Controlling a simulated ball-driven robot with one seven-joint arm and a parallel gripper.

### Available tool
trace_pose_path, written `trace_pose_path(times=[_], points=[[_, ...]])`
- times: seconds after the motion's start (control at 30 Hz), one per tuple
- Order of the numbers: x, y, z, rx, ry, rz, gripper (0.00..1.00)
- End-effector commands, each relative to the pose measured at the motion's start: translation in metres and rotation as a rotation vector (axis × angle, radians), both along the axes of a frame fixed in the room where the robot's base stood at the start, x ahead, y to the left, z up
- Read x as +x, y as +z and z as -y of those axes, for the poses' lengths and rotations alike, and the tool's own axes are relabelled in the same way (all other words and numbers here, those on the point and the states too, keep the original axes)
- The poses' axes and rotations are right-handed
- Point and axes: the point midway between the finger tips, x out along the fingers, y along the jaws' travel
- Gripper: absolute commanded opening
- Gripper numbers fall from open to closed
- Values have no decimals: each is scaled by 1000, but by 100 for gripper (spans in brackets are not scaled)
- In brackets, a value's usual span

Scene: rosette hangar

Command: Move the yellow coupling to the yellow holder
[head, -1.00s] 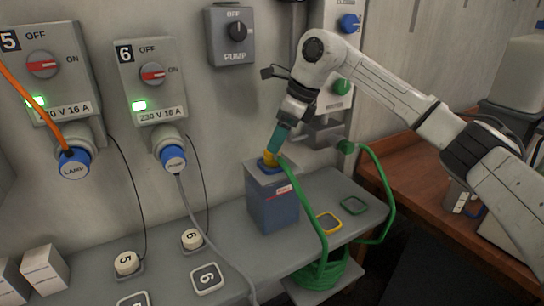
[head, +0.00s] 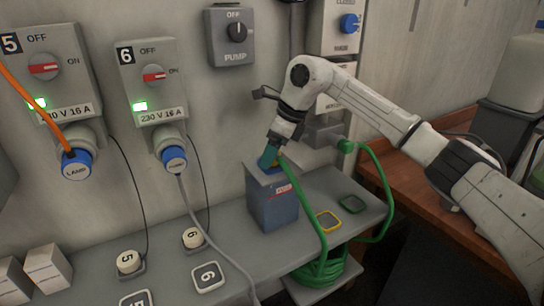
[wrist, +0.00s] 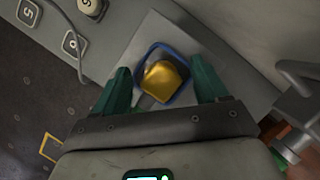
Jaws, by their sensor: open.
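The yellow coupling (wrist: 165,80) sits inside a blue square frame on top of a blue-grey box (head: 272,208). In the head view it is mostly hidden behind my fingers. My gripper (head: 270,158) is over the box top, pointing down. In the wrist view its green fingers (wrist: 160,68) are apart, one on each side of the coupling, with gaps visible. The yellow holder (head: 328,222), a flat yellow square outline, lies empty on the bench right of the box.
A green hose (head: 310,205) runs up beside the box, close to my fingers; another stretch reaches a wall fitting (head: 345,146). Numbered sockets and a grey cable (head: 190,215) are at left.

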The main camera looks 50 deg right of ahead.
Motion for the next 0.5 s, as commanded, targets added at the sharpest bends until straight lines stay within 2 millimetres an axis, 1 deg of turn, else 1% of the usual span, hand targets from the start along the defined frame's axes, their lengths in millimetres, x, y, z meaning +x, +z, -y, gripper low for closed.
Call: trace_pose_path(times=[0.03, 0.07, 0.5], points=[[0, 0, 0, 0, 0, 0, 73], [0, 0, 0, 0, 0, 0, 70], [0, 0, 0, 0, 0, 0, 28]])
